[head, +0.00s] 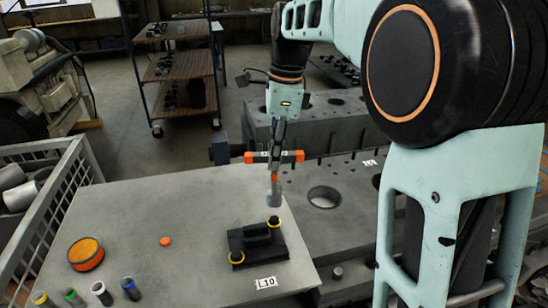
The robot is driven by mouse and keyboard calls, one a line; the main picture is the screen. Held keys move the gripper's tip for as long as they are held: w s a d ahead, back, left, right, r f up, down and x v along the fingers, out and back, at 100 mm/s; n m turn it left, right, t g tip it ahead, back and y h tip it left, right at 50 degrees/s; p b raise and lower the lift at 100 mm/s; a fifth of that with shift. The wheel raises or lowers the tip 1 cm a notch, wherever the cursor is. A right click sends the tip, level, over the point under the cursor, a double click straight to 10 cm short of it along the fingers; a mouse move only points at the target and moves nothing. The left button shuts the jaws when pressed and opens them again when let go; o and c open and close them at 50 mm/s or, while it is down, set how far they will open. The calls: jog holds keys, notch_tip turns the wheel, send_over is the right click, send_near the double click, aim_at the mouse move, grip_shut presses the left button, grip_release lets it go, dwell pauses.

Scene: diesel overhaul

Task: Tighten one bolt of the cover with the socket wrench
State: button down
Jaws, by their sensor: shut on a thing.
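The socket wrench (274,178) is a T-shaped tool with orange ends on its crossbar and a grey socket at the bottom. It hangs upright from my gripper (278,146), which is shut on it near the crossbar. The black cover (262,254) has a raised block in the middle and lies on the grey table. Two bolts with yellow rings show on it, the far bolt (273,221) and the near-left bolt (237,257). The socket's lower end appears just above the far bolt; I cannot tell the exact gap.
The table (150,205) carries an orange-topped round tin (86,253), a small orange disc (165,241), several coloured-top cylinders (102,293) and an L10 label (266,283). A metal basket (48,215) stands left. A grey engine block (335,205) lies right.

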jog(key=shift+f+n+b, duration=0.25)
jog(key=shift+n+b, duration=0.1)
jog(key=shift+n, duration=0.85)
jog(key=shift+r+n+g+p, duration=0.25)
jog(key=shift+n+p, duration=0.45)
jog(key=shift+n, duration=0.5)
jog(key=n+p, duration=0.1)
jog(key=n, duration=0.1)
jog(key=n+p, duration=0.1)
jog(key=n, duration=0.1)
jog(key=shift+f+n+g, duration=0.25)
jog(key=shift+f+n, duration=0.05)
jog(key=shift+f, duration=0.1)
jog(key=n+p, duration=0.1)
jog(key=n, duration=0.1)
jog(key=n+h+p, duration=0.1)
jog(key=n, duration=0.1)
jog(key=shift+f+n, duration=0.3)
jog(key=shift+f, duration=0.1)
jog(key=shift+f+b, duration=0.9)
jog(key=shift+f, duration=0.9)
